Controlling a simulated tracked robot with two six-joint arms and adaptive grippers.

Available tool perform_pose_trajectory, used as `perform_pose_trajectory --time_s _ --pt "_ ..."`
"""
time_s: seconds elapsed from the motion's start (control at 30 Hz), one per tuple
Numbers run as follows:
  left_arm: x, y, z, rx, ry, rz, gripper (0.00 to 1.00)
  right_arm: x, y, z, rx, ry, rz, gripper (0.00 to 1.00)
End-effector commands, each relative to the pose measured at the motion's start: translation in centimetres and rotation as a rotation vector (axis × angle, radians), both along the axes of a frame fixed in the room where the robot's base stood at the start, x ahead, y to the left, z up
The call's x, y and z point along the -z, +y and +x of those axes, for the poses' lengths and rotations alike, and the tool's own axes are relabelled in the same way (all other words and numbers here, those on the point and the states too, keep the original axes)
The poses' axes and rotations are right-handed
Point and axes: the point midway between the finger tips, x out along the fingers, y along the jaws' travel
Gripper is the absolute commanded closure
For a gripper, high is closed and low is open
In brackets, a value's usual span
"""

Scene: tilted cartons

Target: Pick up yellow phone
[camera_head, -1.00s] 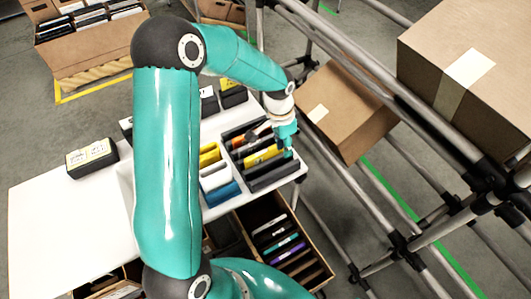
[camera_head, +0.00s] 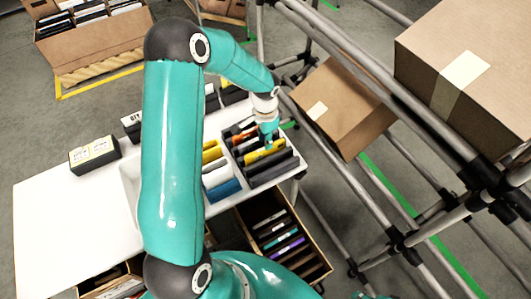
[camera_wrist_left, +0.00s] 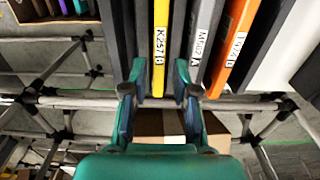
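The yellow phone (camera_head: 264,152) stands on edge in a dark slotted tray (camera_head: 289,176) at the right end of the white table. In the left wrist view the yellow phone (camera_wrist_left: 160,45) shows a K257 B label. My left gripper (camera_head: 268,143) is over the tray at the yellow phone. In the left wrist view my left gripper (camera_wrist_left: 160,68) is open, with one finger on each side of the yellow phone's line and visible gaps between. Contact is not visible. My right gripper is not in view.
Grey phones and an orange phone (camera_wrist_left: 236,35) stand close beside the yellow one. A white bin with yellow, white and blue items (camera_head: 224,190) is left of the tray. Metal rack tubes (camera_head: 340,50) and a tilted carton (camera_head: 342,108) are to the right.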

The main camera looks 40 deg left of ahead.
Motion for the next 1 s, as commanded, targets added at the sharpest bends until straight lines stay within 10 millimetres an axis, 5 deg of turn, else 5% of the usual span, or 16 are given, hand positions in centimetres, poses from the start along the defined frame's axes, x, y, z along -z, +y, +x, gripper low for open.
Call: perform_pose_trajectory --time_s 0.4,0.7,0.87,1.0 --pt "4.7 0.0 -0.1 0.000 0.003 -0.002 0.72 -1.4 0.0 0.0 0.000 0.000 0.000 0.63" --pt "5.2 0.0 -0.1 -0.001 -0.001 -0.001 0.72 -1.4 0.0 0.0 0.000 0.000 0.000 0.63" --pt "5.2 0.0 -0.1 -0.001 -0.001 -0.001 0.99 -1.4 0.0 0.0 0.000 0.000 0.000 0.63" --pt "5.2 0.0 -0.1 -0.001 -0.001 -0.001 1.00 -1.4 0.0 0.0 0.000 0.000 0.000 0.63"
